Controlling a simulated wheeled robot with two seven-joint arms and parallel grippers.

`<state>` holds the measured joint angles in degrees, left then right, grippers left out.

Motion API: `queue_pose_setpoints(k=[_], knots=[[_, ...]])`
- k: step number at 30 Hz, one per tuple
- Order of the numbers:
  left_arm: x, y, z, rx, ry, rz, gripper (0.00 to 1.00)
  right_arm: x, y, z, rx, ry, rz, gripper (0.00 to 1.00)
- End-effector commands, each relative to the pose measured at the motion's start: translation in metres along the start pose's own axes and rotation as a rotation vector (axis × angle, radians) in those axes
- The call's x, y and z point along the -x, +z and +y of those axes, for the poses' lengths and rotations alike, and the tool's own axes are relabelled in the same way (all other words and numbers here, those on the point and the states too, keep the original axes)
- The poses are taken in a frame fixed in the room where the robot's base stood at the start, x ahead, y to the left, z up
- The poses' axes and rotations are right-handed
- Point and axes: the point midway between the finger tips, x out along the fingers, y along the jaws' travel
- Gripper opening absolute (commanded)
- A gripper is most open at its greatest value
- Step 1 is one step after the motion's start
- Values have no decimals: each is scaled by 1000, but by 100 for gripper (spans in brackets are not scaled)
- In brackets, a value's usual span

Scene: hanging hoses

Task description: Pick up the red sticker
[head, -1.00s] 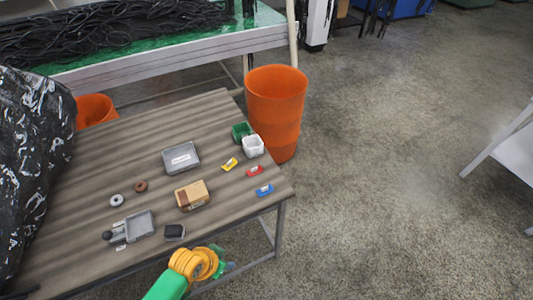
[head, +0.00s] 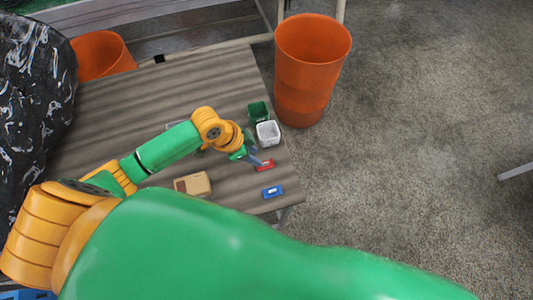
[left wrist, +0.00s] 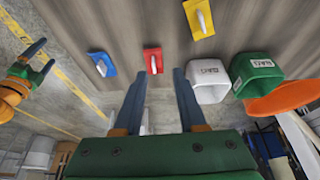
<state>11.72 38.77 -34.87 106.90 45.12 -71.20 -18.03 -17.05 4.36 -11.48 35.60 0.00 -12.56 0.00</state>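The red sticker (head: 265,166) lies on the striped table near its right edge, partly covered by my left gripper (head: 254,157) in the head view. In the left wrist view the red sticker (left wrist: 153,61) shows a white strip on top and lies just beyond the fingertips, in line with the gap between them. My left gripper (left wrist: 157,75) is open, with nothing visible between its fingers. My right gripper (left wrist: 46,54) appears at the left of the left wrist view, fingers apart and empty. It does not show in the head view.
A blue sticker (head: 272,192) and a yellow sticker (left wrist: 199,19) flank the red one. A white bin (head: 268,134) and a green bin (head: 258,112) stand close by. A cardboard box (head: 193,185) is to the left. A tall orange bin (head: 312,70) stands beyond the table edge.

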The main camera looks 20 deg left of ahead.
Motion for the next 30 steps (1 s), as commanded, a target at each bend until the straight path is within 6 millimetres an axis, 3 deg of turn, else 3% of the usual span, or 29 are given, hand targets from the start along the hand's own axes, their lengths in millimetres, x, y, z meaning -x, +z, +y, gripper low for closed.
queue_pose_setpoints(k=[6, 14, 19, 30], knots=[[-42, -7, 7, 2, 0, 0, 40, -2, 6, 1, 1, 1, -11, 100], [-49, -7, 7, 0, -2, 0, 40, -2, 4, 3, 2, 4, -8, 100], [-49, -7, 7, 0, -2, 0, 0, -2, 4, 3, 2, 4, -7, 100], [-48, -7, 7, 0, -2, 0, 0, -2, 3, 3, 1, 4, -5, 100]])
